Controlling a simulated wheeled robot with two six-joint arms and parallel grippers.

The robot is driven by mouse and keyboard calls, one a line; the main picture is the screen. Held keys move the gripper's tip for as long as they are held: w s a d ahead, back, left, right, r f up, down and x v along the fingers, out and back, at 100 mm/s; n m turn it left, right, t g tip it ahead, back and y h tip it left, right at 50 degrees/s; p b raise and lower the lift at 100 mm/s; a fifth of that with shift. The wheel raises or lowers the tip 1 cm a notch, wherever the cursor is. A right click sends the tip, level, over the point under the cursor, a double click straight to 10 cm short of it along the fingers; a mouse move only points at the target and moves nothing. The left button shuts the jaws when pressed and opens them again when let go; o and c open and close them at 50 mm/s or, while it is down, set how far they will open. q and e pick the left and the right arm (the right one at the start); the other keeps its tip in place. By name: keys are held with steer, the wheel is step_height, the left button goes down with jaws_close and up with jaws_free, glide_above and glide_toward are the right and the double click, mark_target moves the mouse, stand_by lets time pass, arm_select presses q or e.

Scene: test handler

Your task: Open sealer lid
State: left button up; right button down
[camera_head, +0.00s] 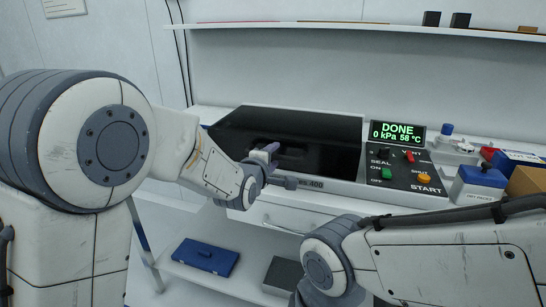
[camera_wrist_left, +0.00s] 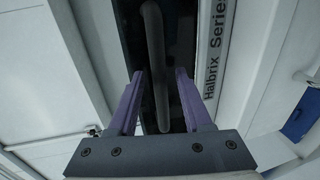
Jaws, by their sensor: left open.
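The sealer (camera_head: 433,197) stands on the bench with its dark, glossy lid (camera_head: 300,123) lying flat, apparently closed. A dark bar handle (camera_wrist_left: 153,40) runs along the lid's front edge in the left wrist view, beside the "Halbrix Series" lettering. My left gripper (camera_head: 277,167) is at the lid's front edge. In the left wrist view its two purple fingers (camera_wrist_left: 159,74) are open, one on each side of the handle as seen from there. I cannot tell whether they touch it. My right arm comes in at the lower right; its gripper is out of view.
The display (camera_head: 398,133) reads DONE, 0 kPa, 58 °C. Right of the lid is a panel with a red switch (camera_head: 409,156), a green switch (camera_head: 387,173) and an orange button (camera_head: 425,178). A blue-lidded container (camera_head: 480,186) stands farther right. A blue case (camera_head: 206,257) lies on the lower shelf.

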arm_select(q)
steer(key=shift+c, duration=0.3)
jaws_close()
stand_by(1.1)
